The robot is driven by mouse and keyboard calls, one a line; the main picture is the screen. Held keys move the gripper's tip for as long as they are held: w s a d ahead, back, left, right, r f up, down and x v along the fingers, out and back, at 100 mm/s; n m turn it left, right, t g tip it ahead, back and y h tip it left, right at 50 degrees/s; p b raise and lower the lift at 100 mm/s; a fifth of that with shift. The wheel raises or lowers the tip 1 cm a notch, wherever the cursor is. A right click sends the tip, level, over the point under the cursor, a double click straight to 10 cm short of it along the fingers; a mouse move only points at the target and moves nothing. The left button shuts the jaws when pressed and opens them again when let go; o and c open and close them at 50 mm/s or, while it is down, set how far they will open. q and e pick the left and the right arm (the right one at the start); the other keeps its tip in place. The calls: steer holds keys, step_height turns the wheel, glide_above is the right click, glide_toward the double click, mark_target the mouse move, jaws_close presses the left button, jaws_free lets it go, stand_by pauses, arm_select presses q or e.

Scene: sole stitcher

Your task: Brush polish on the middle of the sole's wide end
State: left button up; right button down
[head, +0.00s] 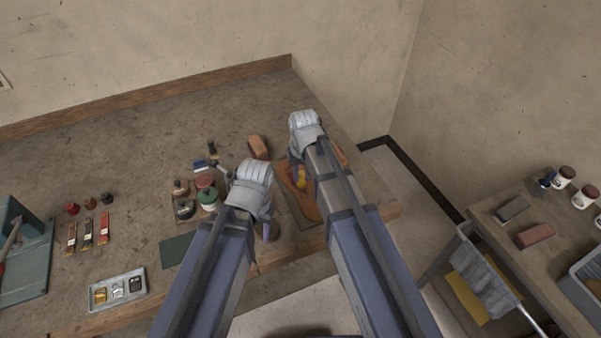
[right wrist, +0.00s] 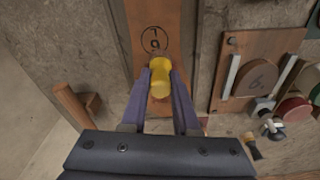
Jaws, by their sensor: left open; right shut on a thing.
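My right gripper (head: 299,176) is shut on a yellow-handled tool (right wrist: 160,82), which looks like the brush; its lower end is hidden. It is over the orange-brown sole (head: 306,207) near the bench's right end. In the right wrist view, a brown strip (right wrist: 152,15), likely the sole, runs away from my right gripper (right wrist: 160,72). A dark circle with a small mark inside is drawn on it, just beyond the yellow handle. I cannot tell whether the bristles touch it. My left gripper (head: 268,232) is open, left of the sole near the front edge. No contact of it with anything is clear.
Jars (head: 207,194) stand left of my left gripper, with a green mat (head: 178,250) in front. A brown block (head: 258,147) lies behind. A metal tray (head: 118,290) is at front left. A side table (head: 510,239) stands at the right.

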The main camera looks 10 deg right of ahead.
arm_select(q)
step_height(320, 180, up, 6)
steer(key=p, duration=0.6)
arm_select(e)
step_height(320, 180, up, 6)
step_height(320, 180, up, 3)
steer(key=p, duration=0.3)
arm_select(q)
step_height(320, 180, up, 3)
arm_select(e)
steer(key=shift+a, duration=0.1)
stand_by(0.5)
